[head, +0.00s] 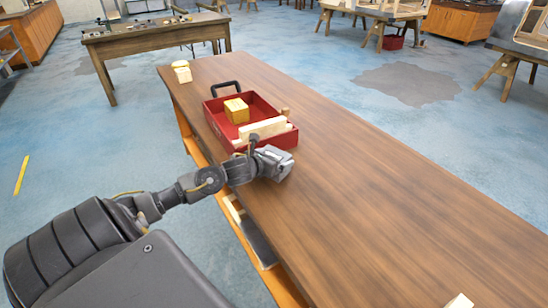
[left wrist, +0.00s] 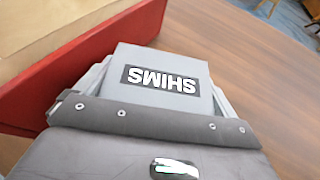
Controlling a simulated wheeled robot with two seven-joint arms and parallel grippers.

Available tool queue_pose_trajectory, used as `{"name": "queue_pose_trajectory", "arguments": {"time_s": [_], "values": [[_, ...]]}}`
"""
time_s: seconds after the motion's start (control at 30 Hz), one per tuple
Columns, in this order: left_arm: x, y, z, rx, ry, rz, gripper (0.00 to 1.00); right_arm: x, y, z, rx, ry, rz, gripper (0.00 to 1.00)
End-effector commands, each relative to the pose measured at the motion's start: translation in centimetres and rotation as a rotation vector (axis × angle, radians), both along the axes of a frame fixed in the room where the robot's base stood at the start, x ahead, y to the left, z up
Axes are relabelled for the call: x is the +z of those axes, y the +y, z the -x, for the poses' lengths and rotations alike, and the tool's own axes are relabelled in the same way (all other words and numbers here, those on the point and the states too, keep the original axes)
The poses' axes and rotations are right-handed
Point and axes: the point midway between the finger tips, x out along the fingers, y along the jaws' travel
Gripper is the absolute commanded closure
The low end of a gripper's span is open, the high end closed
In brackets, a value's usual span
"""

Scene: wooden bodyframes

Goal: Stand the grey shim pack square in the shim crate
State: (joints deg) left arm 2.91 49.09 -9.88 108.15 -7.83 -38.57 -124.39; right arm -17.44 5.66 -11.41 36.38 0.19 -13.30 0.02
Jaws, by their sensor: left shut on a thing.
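The grey shim pack (left wrist: 165,62), with a dark label reading SHIMS, sits between the fingers of my left gripper (left wrist: 157,95) in the left wrist view. In the head view my left gripper (head: 277,163) is at the near end of the red shim crate (head: 273,145), outside it and over the table; the pack is hard to tell from the grey fingers there. The crate's red wall (left wrist: 95,65) runs along the left of the wrist view, beside the pack. Whether they touch is unclear. My right gripper is not in view.
Pale blocks (head: 182,72) stand at the table's far end.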

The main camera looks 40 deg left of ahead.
Motion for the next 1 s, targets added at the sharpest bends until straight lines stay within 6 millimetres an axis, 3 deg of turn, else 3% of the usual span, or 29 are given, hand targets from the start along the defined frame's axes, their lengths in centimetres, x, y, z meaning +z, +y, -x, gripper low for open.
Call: {"name": "queue_pose_trajectory", "arguments": {"time_s": [0.37,0.4,0.43,0.77,1.0], "values": [[-0.3,0.0,0.0,0.0,-0.003,-0.001,0.37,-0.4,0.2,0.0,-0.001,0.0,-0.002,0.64],[-0.3,0.0,0.0,0.0,-0.001,-0.001,0.03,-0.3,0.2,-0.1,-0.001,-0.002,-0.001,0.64],[-0.3,0.0,0.0,0.0,-0.001,-0.001,0.0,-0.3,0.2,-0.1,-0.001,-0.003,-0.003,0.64],[0.2,0.0,0.2,-0.001,0.0,-0.002,0.0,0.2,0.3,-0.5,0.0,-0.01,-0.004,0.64],[1.5,-0.4,4.4,-0.002,0.003,-0.005,0.0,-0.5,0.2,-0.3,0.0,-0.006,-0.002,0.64]]}}
